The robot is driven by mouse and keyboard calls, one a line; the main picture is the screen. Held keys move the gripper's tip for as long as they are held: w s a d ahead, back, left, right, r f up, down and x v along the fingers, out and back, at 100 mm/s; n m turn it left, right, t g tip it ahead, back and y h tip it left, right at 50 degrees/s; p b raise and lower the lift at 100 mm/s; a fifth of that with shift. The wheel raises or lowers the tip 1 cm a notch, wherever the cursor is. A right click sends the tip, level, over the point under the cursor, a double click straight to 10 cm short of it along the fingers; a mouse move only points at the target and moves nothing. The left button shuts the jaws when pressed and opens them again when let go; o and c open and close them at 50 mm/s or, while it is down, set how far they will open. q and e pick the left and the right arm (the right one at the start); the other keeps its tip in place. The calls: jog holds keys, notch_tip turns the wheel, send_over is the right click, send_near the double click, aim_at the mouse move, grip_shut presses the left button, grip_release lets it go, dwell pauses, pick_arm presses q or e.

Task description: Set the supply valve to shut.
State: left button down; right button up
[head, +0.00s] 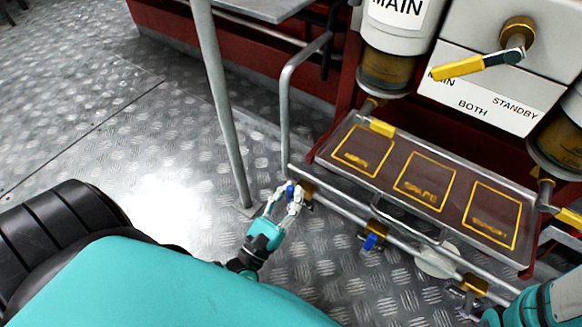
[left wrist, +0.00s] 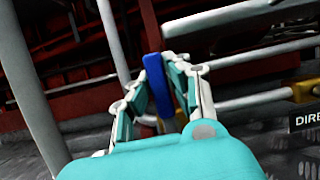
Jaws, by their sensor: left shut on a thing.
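My left gripper (head: 289,192) is at the left end of the pipe below the brown tray and is shut on a blue valve handle (left wrist: 158,90). In the left wrist view the handle is a flat blue lever between the fingers (left wrist: 168,88), roughly upright in the picture. In the head view a brass valve body (head: 306,188) sits beside the fingers, and the gripper hides most of the handle. I cannot read a label naming this valve. My right arm shows at the lower right, but its gripper is out of view.
A second blue-handled valve (head: 371,240) and another brass fitting (head: 474,285) sit further right. A tray with yellow-outlined panels (head: 424,186) is above the pipe. A yellow selector handle (head: 460,67) is at the upper right. A grey post (head: 222,105) stands left of the gripper.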

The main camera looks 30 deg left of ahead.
pick_arm(q)
jog(key=c, duration=1.2)
grip_release()
jog(key=shift+s+f, duration=0.1)
jog(key=shift+c, duration=0.2)
jog(key=shift+a, duration=0.1)
notch_tip(320, 180, up, 10)
jog(key=shift+r, duration=0.1)
